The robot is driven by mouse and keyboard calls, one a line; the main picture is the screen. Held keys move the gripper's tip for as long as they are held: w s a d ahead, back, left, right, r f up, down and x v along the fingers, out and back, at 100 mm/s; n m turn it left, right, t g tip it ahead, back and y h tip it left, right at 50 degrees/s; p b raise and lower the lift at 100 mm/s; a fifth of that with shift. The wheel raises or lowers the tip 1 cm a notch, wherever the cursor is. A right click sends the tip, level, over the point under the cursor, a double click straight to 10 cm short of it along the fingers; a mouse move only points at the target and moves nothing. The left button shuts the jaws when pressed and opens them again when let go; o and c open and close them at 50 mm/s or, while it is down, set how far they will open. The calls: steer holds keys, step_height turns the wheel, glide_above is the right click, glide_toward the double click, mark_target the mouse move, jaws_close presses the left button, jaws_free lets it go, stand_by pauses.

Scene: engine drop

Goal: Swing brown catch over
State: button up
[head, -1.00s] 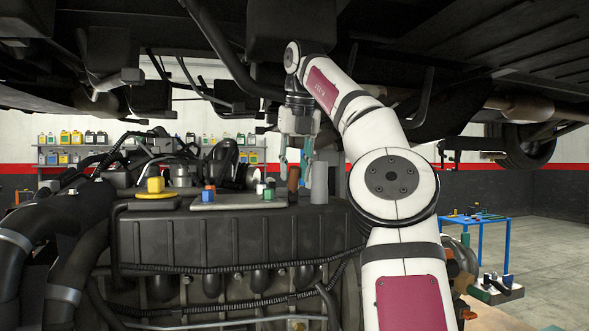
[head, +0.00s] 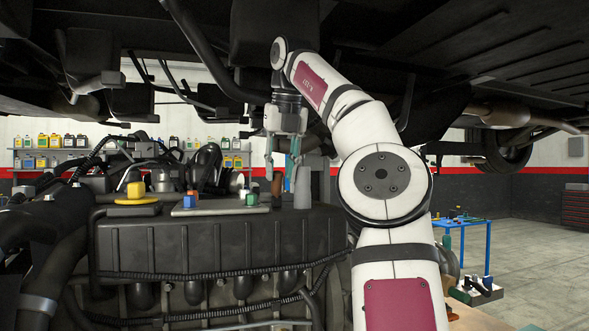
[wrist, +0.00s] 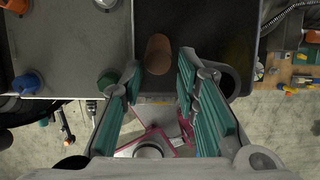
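The brown catch (head: 277,190) is a short upright brown peg at the right end of the engine top. In the wrist view the catch (wrist: 158,55) shows as a round brown post between and just beyond the fingertips. My gripper (head: 281,172) points down over it with its teal-padded fingers apart. The wrist view shows the gripper (wrist: 158,72) open, with a gap on both sides of the post; I cannot tell whether a finger touches it.
A grey cylinder (head: 302,187) stands close right of the catch. The vehicle underside hangs low above my arm. A blue table (head: 470,240) stands at the right, with clear floor beyond.

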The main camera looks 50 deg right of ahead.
steer(key=s+a, duration=0.5)
steer(key=s, duration=0.3)
steer(key=shift+s+a, duration=0.25)
steer(key=shift+s, duration=0.15)
stand_by(0.6)
